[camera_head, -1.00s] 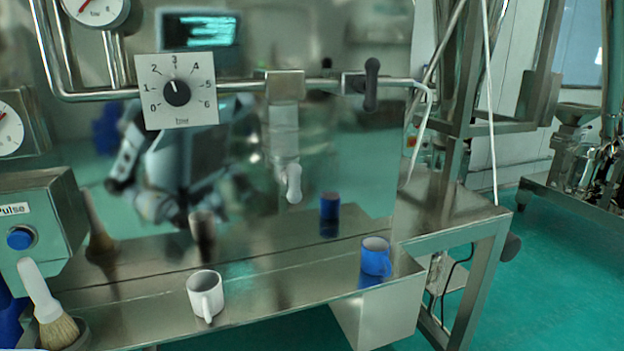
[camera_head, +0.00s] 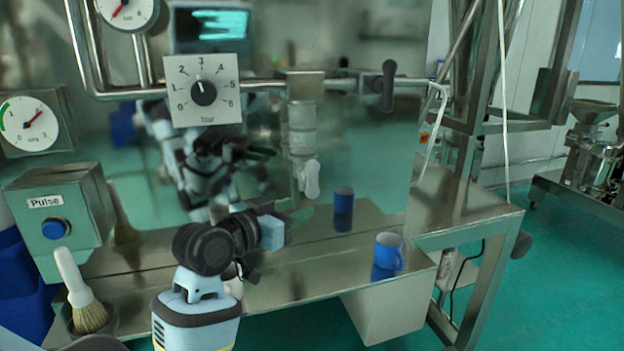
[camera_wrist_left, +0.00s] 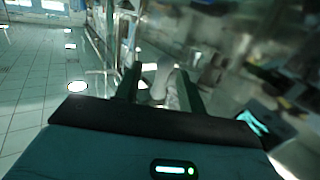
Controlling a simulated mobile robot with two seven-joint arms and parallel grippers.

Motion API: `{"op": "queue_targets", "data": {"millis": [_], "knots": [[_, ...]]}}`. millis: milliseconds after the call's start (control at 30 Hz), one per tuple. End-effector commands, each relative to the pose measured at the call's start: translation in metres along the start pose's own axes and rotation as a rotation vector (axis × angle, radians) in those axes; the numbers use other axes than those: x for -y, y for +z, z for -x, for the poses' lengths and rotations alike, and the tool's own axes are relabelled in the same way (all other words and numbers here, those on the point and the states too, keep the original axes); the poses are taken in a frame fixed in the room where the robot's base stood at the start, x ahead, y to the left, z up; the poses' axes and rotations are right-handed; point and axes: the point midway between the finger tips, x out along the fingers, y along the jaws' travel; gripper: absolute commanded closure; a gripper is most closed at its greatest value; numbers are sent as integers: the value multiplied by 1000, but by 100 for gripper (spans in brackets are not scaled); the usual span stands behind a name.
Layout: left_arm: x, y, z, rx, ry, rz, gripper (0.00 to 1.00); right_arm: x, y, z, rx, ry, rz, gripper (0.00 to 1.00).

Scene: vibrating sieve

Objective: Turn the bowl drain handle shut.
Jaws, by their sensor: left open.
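The drain handle, a pale lever (camera_head: 312,180), hangs downward on a vertical metal fitting (camera_head: 302,125) under the horizontal pipe. My left gripper (camera_head: 295,213) is just below and left of it in the head view, pointing toward the machine. In the left wrist view the two dark fingers (camera_wrist_left: 158,75) stand apart, with a pale blurred shape between them, seemingly the lever. Whether they touch it cannot be told. My right gripper is not in view.
A blue mug (camera_head: 389,252) stands on the steel table (camera_head: 330,278) to the right. A white mug is mostly hidden behind my left arm. A brush (camera_head: 88,310) and Pulse box (camera_head: 60,220) are at left. A black handle (camera_head: 388,88) is on the pipe above.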

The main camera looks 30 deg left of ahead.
Motion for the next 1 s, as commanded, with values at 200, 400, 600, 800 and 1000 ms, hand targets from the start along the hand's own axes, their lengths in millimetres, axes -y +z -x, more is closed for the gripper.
{"op": "queue_targets", "data": {"millis": [200,400,600,800,1000], "knots": [[12,-41,2,-106,-4,6,60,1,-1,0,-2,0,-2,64],[13,-42,0,-109,-4,7,60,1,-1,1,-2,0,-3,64],[12,-45,-20,-110,-2,10,60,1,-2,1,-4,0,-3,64],[12,-48,-50,-109,-2,10,60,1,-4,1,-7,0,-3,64],[13,-50,-70,-108,-3,9,60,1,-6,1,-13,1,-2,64]]}}
